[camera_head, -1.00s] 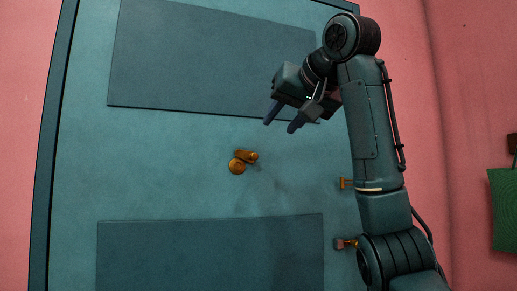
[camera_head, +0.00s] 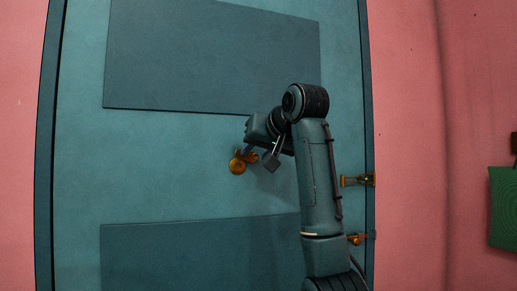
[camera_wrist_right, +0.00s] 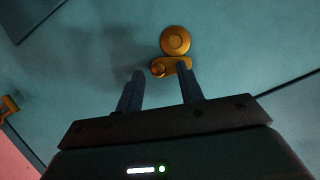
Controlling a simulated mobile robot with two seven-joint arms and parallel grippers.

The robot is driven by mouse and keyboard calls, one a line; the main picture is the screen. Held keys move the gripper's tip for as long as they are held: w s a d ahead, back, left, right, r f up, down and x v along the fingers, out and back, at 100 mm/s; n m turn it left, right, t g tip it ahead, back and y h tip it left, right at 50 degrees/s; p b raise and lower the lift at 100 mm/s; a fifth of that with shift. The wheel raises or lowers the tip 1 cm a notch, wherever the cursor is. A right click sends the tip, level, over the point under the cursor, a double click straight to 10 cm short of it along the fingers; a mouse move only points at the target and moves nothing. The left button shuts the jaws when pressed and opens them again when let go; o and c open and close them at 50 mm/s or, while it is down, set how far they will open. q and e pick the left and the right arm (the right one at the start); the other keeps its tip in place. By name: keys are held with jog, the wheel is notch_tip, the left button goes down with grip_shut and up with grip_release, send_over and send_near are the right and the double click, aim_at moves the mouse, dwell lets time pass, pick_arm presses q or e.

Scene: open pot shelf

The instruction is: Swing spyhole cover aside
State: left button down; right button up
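The brass spyhole fitting on the teal door is a round disc (camera_head: 237,167) with a short knobbed tab (camera_head: 252,157) at its upper right. In the right wrist view the disc (camera_wrist_right: 175,40) is beyond the fingertips, and the tab (camera_wrist_right: 178,66) lies between the disc and my gripper. My right gripper (camera_head: 250,151) is open at the tab; in the wrist view its fingers (camera_wrist_right: 160,71) are apart. The right-hand finger there overlaps the tab's end; contact cannot be told. No spyhole opening shows. My left gripper is out of view.
Two brass fittings, an upper one (camera_head: 358,181) and a lower one (camera_head: 355,239), sit at the door's right edge, close to my right arm. Recessed panels lie above and below the spyhole. A green object (camera_head: 503,207) is at the far right.

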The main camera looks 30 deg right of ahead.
grip_shut()
jog(key=shift+a+r+n+h, duration=0.1)
jog(key=shift+r+n+h, duration=0.55)
jog(key=shift+n, duration=0.35)
jog(key=shift+f, duration=0.1)
grip_release()
